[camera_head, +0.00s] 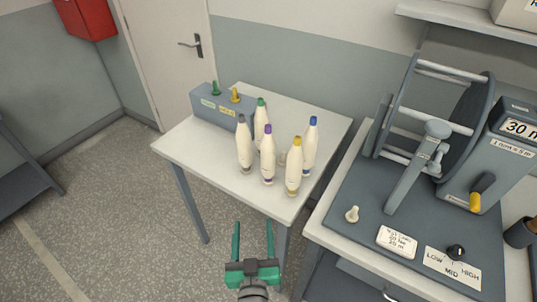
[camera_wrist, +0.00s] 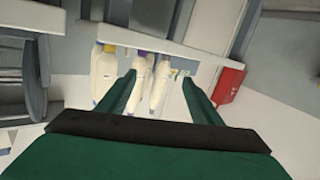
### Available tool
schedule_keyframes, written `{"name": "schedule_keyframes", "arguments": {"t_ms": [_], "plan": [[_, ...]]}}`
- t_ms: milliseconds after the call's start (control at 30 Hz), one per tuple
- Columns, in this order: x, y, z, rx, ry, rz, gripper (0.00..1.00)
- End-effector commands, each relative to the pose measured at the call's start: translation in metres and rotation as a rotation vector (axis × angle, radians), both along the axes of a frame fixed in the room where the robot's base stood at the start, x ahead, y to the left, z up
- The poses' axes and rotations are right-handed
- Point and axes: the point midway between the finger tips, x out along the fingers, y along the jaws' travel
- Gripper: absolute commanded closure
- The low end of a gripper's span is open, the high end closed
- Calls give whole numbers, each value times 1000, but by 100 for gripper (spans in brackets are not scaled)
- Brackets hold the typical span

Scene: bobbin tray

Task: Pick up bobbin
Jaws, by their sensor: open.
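Several cream bobbins with coloured tops stand upright on a small white table (camera_head: 200,150). They are a grey-topped bobbin (camera_head: 244,148), a green-topped one (camera_head: 261,120), a purple-topped one (camera_head: 267,158), a yellow-topped one (camera_head: 293,170) and a blue-topped one (camera_head: 310,145). My gripper (camera_head: 253,228) has green fingers, is open and empty, and is in front of the table's near edge, apart from the bobbins. In the wrist view, bobbins (camera_wrist: 142,82) appear beyond and between the open fingers (camera_wrist: 158,85), partly hidden by the left finger.
A grey block (camera_head: 215,108) with green and yellow pegs stands at the table's back left. A winding machine (camera_head: 430,150) with a reel fills the bench at right. A red box (camera_head: 86,18) hangs on the wall. The table's left part is clear.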

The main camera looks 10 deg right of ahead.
Motion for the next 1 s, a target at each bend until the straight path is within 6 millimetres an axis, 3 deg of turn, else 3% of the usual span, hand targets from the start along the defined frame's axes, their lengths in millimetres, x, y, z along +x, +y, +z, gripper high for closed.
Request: {"name": "schedule_keyframes", "arguments": {"t_ms": [33, 200, 400, 600, 1000], "plan": [[17, -5, 17, 3, -23, -23, 41], [56, -22, 61, 27, -68, -108, 41], [80, -38, 99, 61, -104, -185, 41], [91, -46, 113, 76, -117, -216, 41], [137, -65, 113, 77, -116, -215, 41]]}}
